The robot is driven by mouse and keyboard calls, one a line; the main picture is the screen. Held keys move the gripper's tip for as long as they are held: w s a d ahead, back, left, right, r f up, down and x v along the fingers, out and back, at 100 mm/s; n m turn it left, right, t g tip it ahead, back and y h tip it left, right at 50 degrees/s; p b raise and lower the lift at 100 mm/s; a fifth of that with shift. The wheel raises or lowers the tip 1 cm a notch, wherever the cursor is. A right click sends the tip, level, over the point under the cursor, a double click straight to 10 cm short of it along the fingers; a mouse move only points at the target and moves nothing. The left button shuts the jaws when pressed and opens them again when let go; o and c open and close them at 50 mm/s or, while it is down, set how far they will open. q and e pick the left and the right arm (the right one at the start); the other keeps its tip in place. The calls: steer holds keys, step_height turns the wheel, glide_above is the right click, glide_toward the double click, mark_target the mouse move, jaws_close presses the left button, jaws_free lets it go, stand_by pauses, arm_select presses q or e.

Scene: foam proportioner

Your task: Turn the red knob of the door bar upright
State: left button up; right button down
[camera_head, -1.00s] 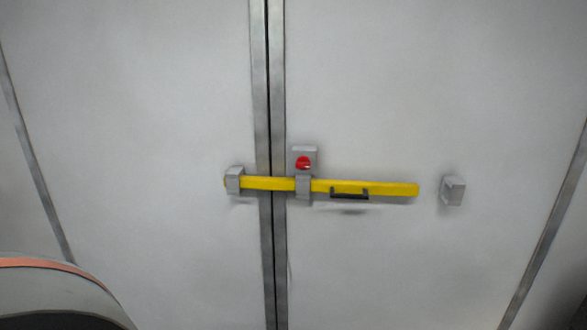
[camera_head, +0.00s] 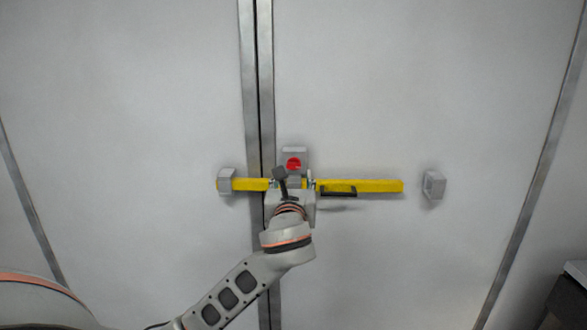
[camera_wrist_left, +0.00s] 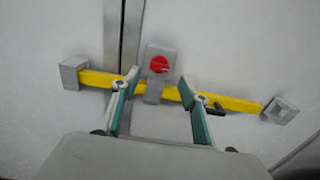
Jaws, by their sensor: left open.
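The red knob (camera_head: 293,164) sits on a grey bracket plate (camera_head: 296,151) above the yellow door bar (camera_head: 365,186), just right of the door seam. The knob also shows in the left wrist view (camera_wrist_left: 159,64), between and beyond the fingertips. My left gripper (camera_head: 294,181) is in front of the bar, just below the knob in the head view. The lower bracket is partly hidden by the gripper in the head view. My right gripper is not in view.
A black handle (camera_head: 339,191) is on the bar's right part. Grey brackets stand at the bar's left end (camera_head: 226,180) and on the door to its right (camera_head: 433,185). A dark unit (camera_head: 570,295) is at the lower right. The door surface around is clear.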

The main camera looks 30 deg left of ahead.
mark_target(294, 166)
arm_select(q)
steer(key=x, duration=0.7)
steer(key=shift+w+a+b, duration=0.2)
steer(key=shift+b, duration=0.15)
steer(key=c, duration=1.1)
